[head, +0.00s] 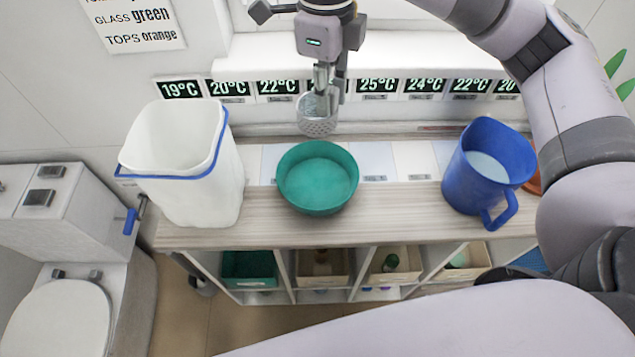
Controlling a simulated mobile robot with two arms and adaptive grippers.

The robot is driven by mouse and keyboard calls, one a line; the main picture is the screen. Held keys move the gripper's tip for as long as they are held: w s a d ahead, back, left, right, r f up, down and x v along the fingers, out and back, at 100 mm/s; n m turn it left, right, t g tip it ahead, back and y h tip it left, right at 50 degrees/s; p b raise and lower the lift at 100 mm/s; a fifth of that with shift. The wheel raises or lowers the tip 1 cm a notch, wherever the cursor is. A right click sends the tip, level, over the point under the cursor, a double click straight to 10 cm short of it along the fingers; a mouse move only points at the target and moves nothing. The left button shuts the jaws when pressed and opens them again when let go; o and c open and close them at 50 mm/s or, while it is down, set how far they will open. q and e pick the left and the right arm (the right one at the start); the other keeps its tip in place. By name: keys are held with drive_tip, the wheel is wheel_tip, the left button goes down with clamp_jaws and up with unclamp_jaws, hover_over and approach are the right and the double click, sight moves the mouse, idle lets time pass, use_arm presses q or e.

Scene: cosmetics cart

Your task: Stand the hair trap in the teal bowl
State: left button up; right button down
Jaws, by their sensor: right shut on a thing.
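My right gripper (328,82) comes down from the top of the head view. It is shut on the hair trap (317,116), a small grey perforated cup. The hair trap hangs below the fingers, upright as far as I can tell. In the picture it is just above the back rim of the teal bowl (318,205) and apart from it. The teal bowl stands on the wooden top of the cart and looks empty. My left gripper is not in view.
A white bin (190,185) with a blue rim stands left of the bowl. A blue jug (470,190) stands to the right, its handle toward the front. Temperature displays (377,86) line the wall behind. The wooden top (400,212) is clear between bowl and jug.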

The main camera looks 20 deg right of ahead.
wheel_tip(320, 180, down, 20)
drive_tip(key=p, duration=0.3)
drive_tip(key=shift+r+p, duration=0.1)
drive_tip(key=shift+p, duration=0.3)
drive_tip(key=shift+f+b, duration=0.25)
drive_tip(key=shift+b, duration=0.05)
drive_tip(key=c, duration=1.5)
unclamp_jaws()
drive_tip(key=shift+r, duration=0.1)
